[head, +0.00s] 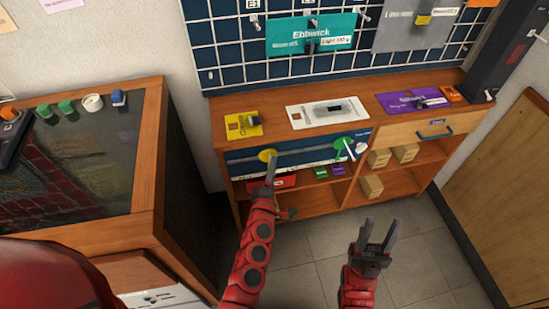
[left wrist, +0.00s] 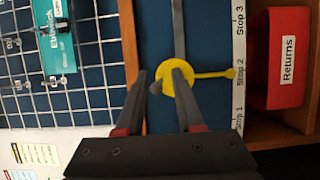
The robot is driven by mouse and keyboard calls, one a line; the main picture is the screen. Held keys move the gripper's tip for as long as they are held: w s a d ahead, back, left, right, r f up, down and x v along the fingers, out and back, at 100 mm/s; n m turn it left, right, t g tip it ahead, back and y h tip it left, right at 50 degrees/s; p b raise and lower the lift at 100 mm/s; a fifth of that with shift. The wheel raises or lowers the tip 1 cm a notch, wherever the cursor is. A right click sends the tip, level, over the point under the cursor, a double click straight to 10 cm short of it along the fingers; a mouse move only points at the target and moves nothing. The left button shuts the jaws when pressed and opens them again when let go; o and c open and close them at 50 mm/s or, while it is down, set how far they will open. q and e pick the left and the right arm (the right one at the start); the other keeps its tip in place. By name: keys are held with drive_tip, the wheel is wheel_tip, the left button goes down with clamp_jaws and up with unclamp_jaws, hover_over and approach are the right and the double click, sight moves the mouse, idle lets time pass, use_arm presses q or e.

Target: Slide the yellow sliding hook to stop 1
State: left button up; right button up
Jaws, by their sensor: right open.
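The yellow sliding hook (head: 267,155) is a round disc on the rail along the bench front. In the left wrist view the yellow hook (left wrist: 168,88) has its pointer arm reaching the scale strip (left wrist: 239,95) at the Stop 2 label. Stop 1 is lower on that strip and Stop 3 higher. My left gripper (head: 271,168) is at the hook. In the left wrist view its fingers (left wrist: 160,75) are apart, one overlapping the disc; contact cannot be told. My right gripper (head: 377,236) is open and empty, away from the bench.
A green hook (head: 344,144) sits further right on the rail (left wrist: 178,25). A red Returns bin (left wrist: 280,58) is on the shelf below. A yellow card (head: 243,124) and a white panel (head: 327,112) lie on the bench top. Cardboard boxes (head: 372,186) stand on the right shelves.

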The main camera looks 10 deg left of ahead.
use_arm(q)
drive_tip(key=w, duration=0.3)
drive_tip(key=shift+w, duration=0.2)
drive_tip(key=shift+r, duration=0.1)
clamp_jaws()
